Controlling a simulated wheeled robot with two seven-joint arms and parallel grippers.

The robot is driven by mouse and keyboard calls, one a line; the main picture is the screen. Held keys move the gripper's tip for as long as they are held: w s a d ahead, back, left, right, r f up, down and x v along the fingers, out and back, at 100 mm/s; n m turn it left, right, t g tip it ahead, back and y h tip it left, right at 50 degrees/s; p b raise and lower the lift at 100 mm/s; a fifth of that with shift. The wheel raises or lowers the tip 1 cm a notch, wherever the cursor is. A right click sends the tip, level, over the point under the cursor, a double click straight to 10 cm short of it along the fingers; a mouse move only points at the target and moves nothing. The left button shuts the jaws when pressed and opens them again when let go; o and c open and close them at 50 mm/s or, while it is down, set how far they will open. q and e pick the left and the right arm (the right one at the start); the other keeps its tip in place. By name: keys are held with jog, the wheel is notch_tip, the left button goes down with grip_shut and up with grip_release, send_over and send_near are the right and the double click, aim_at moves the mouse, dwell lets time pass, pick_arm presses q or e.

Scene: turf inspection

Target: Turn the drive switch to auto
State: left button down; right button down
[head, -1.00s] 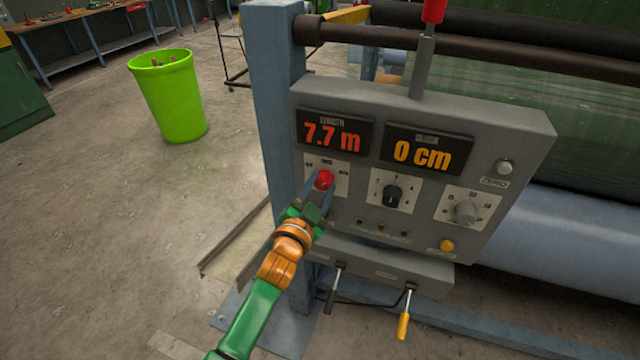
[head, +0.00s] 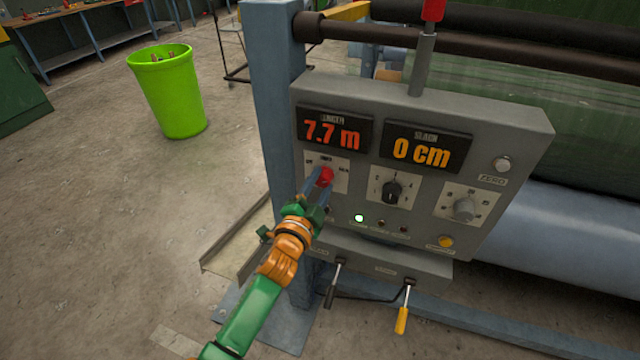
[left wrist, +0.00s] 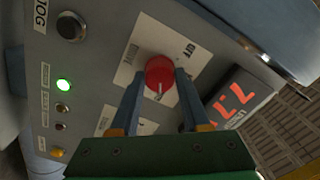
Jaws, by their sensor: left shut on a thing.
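The drive switch is a red knob (head: 325,177) on a white plate at the left of the grey control panel (head: 460,125). It also shows in the left wrist view (left wrist: 159,72), with a pale pointer line on its face. My left gripper (head: 322,185) is shut on the red knob, with one finger on each side of it; the fingers also show in the left wrist view (left wrist: 160,88). A lamp (head: 359,218) below is lit green-white. My right gripper is not in view.
The displays read 7.7 m (head: 333,131) and 0 cm (head: 424,151). A black knob (head: 392,191), a grey knob (head: 464,208) and two levers (head: 402,318) are nearby. A green bin (head: 168,92) stands on open floor at left.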

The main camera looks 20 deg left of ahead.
pick_arm(q)
jog(key=shift+c, duration=1.9)
grip_release()
jog(key=s, duration=0.7)
jog(key=shift+a+b, duration=0.15)
jog(key=shift+b, duration=0.3)
jog(key=shift+f, duration=0.1)
